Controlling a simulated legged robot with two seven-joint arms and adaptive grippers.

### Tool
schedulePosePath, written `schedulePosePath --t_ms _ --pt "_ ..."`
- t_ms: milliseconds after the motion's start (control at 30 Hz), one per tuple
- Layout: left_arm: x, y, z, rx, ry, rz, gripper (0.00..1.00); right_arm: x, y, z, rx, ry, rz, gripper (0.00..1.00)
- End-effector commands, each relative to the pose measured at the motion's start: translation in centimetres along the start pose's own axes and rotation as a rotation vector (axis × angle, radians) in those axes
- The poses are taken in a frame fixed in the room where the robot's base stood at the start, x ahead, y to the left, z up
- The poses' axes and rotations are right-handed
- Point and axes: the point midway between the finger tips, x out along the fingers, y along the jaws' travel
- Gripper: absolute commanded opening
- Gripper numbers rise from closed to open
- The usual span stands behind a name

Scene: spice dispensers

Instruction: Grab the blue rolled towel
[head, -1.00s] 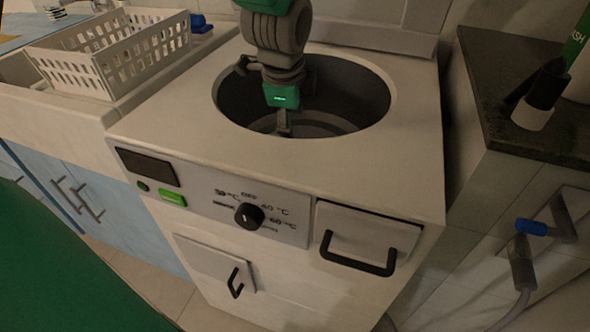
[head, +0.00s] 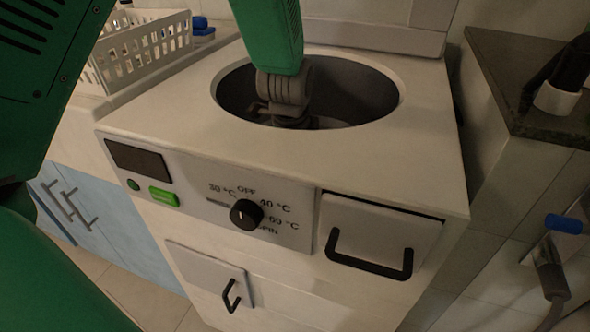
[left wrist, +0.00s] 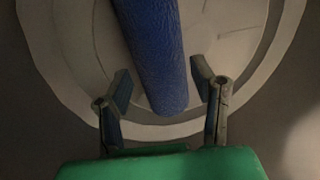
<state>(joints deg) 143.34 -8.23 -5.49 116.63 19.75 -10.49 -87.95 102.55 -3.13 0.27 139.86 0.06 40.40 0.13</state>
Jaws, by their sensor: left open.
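The blue rolled towel (left wrist: 152,45) shows in the left wrist view as a long blue cylinder. It reaches from the top edge to just below the middle, inside the round drum (left wrist: 235,45). My left gripper (left wrist: 162,82) is open, with one finger to each side of the towel's near end. Gaps show on both sides, and I cannot tell how far the fingertips are above it. In the head view my left arm goes down into the drum of the white washing machine (head: 150,118), whose rim hides the fingers and towel. My right gripper is not in view.
The drum opening has a round rim around my left arm. A white perforated basket (head: 145,45) stands at the back left, with a small blue object (head: 201,25) beside it. A dark counter (head: 510,80) with a black-and-white object (head: 562,85) is at the right.

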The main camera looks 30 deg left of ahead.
Motion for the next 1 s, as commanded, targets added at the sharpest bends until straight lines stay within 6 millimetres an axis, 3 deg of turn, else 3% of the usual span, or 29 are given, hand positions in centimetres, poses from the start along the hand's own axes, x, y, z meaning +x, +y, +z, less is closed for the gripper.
schedulePosePath --t_ms 33,200,500,633,1000 --pt "1.4 0.2 0.2 -0.001 -0.001 0.002 0.51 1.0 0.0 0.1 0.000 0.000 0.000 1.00" --pt "3.5 0.1 0.4 0.000 -0.001 0.001 0.51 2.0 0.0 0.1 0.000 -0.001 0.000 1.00" --pt "3.8 0.0 0.4 0.000 -0.001 0.001 0.51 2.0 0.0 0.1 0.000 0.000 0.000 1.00" --pt "3.8 0.1 0.4 0.000 -0.001 0.001 0.12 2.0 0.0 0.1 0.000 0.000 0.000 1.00" --pt "2.9 -0.3 0.3 0.001 0.000 -0.001 0.12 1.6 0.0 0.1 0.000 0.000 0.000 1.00"
